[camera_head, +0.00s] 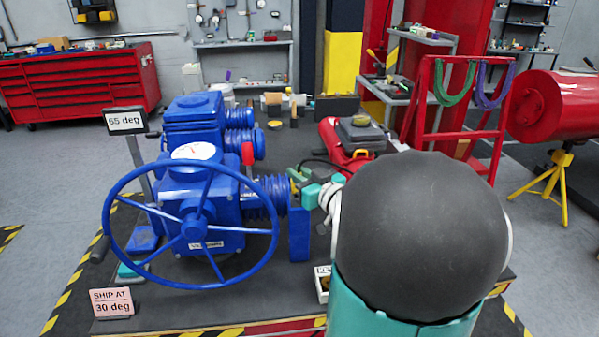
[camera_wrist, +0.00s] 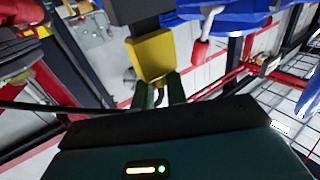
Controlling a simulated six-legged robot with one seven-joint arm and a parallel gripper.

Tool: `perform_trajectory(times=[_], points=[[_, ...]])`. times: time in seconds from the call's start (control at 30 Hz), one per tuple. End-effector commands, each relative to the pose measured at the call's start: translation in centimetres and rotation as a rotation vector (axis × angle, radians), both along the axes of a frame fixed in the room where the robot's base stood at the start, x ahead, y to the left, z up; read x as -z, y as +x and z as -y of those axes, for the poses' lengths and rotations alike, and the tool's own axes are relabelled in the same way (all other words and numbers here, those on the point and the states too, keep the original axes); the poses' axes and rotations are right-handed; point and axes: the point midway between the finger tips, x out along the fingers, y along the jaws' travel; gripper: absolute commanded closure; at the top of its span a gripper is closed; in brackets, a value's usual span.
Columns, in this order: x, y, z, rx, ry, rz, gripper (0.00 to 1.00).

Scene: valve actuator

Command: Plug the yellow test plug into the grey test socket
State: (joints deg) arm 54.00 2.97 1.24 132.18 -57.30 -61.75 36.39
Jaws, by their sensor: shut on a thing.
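In the wrist view the yellow test plug (camera_wrist: 152,56) is a yellow block just beyond my fingertips. My gripper (camera_wrist: 161,90) is shut on its near end. A dark grey block (camera_wrist: 135,10), which looks like the test socket, lies right beyond the plug in line with it. A dark piece shows between them; I cannot tell how far the plug is in. In the head view my gripper (camera_head: 296,178) is at the right side of the blue valve actuator (camera_head: 205,200), by its ribbed shaft. Only a small bit of yellow shows there, and my arm hides much of that area.
The blue handwheel (camera_head: 190,222) stands in front of the actuator. A red handle (camera_head: 247,153) sticks up near my gripper. A "65 deg" sign (camera_head: 126,121) and a "SHIP AT 30 deg" card (camera_head: 111,302) stand at the left. A red compressor-like machine (camera_head: 345,145) sits behind my gripper.

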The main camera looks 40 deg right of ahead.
Motion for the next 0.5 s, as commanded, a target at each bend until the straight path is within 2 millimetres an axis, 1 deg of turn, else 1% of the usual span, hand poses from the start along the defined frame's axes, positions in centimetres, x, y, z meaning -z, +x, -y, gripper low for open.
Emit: perform_trajectory(times=[0.47,0.5], points=[[1.09,0.00,0.00,0.000,0.000,0.000,1.00],[1.05,0.00,0.00,0.000,0.000,0.000,0.80]])
